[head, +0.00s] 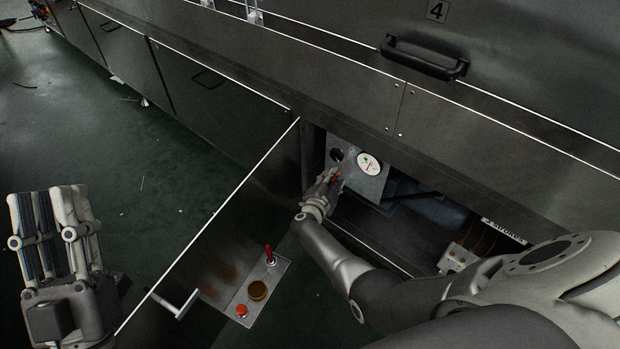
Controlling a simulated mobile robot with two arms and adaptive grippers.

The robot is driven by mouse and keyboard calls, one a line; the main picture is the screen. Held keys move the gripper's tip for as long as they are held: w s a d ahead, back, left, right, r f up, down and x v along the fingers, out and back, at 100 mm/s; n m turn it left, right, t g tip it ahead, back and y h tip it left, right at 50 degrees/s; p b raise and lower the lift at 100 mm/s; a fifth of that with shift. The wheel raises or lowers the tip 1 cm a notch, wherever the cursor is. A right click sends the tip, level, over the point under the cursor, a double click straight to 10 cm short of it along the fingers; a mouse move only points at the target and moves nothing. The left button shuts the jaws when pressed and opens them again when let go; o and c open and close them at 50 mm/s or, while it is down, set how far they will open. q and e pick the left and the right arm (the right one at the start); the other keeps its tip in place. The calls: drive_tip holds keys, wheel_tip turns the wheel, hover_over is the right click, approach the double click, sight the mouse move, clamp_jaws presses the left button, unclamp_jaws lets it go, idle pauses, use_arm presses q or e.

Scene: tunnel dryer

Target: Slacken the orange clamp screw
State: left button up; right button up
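A small orange part, seemingly the clamp screw (337,176), shows at the lower left of a grey metal box (366,186) inside the open compartment. My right gripper (331,179) reaches into the compartment with its fingertips at this orange part. The fingers partly hide it, and I cannot tell whether they are closed on it or only beside it. My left gripper (48,192) is at the lower left, away from the machine, with its fingers pointing up, apart and empty.
A round white gauge (369,163) and a dark knob (336,155) sit on the box.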

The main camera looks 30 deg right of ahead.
drive_tip(key=m+t+b, duration=0.1)
drive_tip(key=m+b, duration=0.1)
drive_tip(key=b, duration=0.2)
drive_tip(key=m+t+h+b, duration=0.1)
drive_tip(key=m+b, duration=0.1)
drive_tip(key=b, duration=0.3)
drive_tip(key=f+m+t+b, duration=0.1)
drive_tip(key=m+b, duration=0.1)
drive_tip(key=b, duration=0.2)
drive_tip(key=shift+s+d+m+b, duration=0.1)
drive_tip(key=shift+m+b, duration=0.25)
drive_tip(key=shift+m, duration=0.05)
drive_tip(key=r+p+v, duration=0.1)
drive_tip(key=p+v, duration=0.4)
drive_tip(key=v, duration=0.6)
drive_tip(key=s+a+r+n+t, duration=0.1)
drive_tip(key=a+r+t, duration=0.1)
drive_tip(key=r, duration=0.6)
drive_tip(key=s+a+r+n+t+h+p, duration=0.1)
drive_tip(key=s+a+r+t, duration=0.1)
drive_tip(key=r+t, duration=0.2)
drive_tip(key=s+a+r+n+t, duration=0.2)
drive_tip(key=a+r, duration=0.1)
drive_tip(key=r, duration=0.8)
drive_tip(key=shift+r+t+p, duration=0.35)
drive_tip(key=shift+t, duration=0.05)
drive_tip(key=shift+s+r, duration=0.1)
drive_tip(key=shift+s, duration=0.05)
